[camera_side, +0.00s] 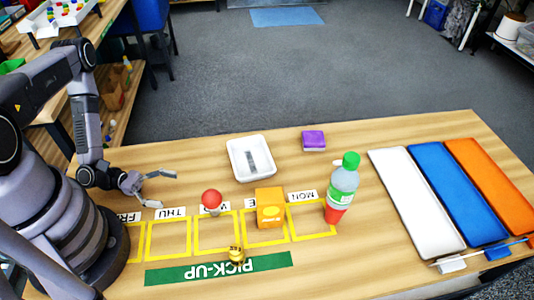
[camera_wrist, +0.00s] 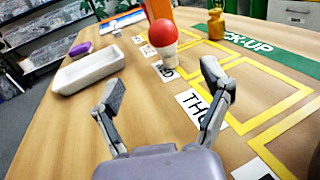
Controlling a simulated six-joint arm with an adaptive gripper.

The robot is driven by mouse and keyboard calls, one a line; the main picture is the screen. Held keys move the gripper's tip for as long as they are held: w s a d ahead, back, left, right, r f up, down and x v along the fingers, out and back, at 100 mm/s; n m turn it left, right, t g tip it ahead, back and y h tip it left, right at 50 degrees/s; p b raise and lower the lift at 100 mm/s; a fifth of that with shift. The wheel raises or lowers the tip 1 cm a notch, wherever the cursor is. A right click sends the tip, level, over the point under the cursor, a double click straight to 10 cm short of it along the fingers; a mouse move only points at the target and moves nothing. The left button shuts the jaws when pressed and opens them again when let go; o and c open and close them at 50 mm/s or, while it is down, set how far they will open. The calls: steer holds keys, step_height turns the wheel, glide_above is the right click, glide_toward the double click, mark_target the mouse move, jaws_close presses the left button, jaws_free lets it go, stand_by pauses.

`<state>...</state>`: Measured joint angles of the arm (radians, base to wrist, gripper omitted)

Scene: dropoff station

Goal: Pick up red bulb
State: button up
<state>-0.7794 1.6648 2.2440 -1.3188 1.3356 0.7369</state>
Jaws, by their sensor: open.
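The red bulb (camera_side: 211,199) stands upright on the table at the upper edge of the yellow square by the "W" label, with its red globe on top. In the wrist view the red bulb (camera_wrist: 163,34) shows a white base and stands ahead of my fingers, apart from them. My gripper (camera_side: 168,187) is open and empty, to the left of the bulb and near the THU label. In the wrist view my gripper (camera_wrist: 160,92) has its two fingers spread wide with bare table between them.
A white tray (camera_side: 232,160) lies behind the bulb. An orange box (camera_side: 270,208), a green-capped bottle (camera_side: 342,188) and a small gold object (camera_side: 236,255) stand to the right. A purple block (camera_side: 313,139) lies farther back. White, blue and orange trays (camera_side: 480,185) lie far right.

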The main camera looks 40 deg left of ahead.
mark_target(209, 196)
steer(key=x, duration=1)
steer(key=shift+s+d+r, duration=0.1)
steer(key=shift+s, duration=0.15)
steer(key=shift+w+d, duration=0.3)
steer(key=shift+d, duration=0.2)
steer(key=c, duration=1)
